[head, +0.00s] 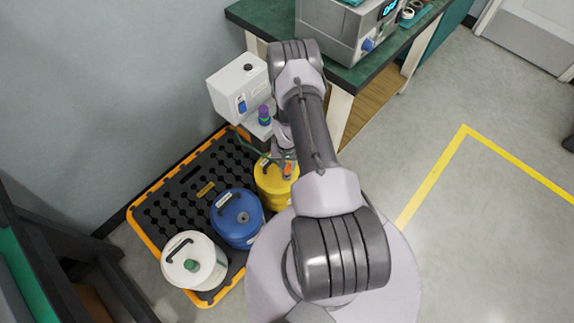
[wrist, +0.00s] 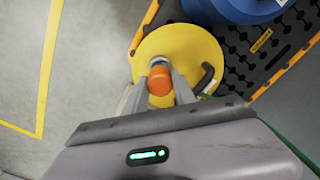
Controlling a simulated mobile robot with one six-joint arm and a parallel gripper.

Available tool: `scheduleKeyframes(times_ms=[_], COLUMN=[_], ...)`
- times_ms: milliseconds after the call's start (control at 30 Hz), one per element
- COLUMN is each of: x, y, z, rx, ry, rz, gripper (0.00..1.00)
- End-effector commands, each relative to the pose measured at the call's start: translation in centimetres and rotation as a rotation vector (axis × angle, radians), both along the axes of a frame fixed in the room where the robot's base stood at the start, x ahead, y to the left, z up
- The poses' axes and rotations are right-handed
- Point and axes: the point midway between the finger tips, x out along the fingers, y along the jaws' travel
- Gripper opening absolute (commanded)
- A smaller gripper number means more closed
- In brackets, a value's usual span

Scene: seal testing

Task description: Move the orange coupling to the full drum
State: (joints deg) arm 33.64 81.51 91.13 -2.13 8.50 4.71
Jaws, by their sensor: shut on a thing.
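The orange coupling (wrist: 160,81) is between the fingers of my gripper (wrist: 160,72), which is shut on it. In the wrist view it lies over the top of the yellow drum (wrist: 195,46); I cannot tell whether it touches the drum. In the head view the coupling (head: 287,169) shows as a small orange spot over the yellow drum (head: 270,188), partly hidden by my arm. A blue drum (head: 232,225) and a white drum with a green cap (head: 205,268) stand beside it. No fill level is visible on any drum.
The drums stand on a black pallet with an orange rim (head: 150,232). A white box (head: 232,90) with a purple-and-green fitting (head: 264,116) is on the wall side. A dark green hose (head: 243,143) runs near the yellow drum. A green bench (head: 375,72) stands behind.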

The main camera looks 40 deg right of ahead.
Motion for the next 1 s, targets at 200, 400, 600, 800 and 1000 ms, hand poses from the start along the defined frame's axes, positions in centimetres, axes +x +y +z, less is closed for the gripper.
scheduleKeyframes(times_ms=[200, 400, 600, 800, 1000], x=[0.0, 0.0, 0.0, 0.0, 0.0], y=[0.0, 0.0, 0.0, 0.0, 0.0], z=[-0.5, -0.9, -1.3, -1.7, -2.1], rx=[0.0, 0.0, 0.0, 0.0, 0.0], ry=[0.0, 0.0, 0.0, 0.0, 0.0], rz=[0.0, 0.0, 0.0, 0.0, 0.0], gripper=[0.0, 0.0, 0.0, 0.0, 0.0])
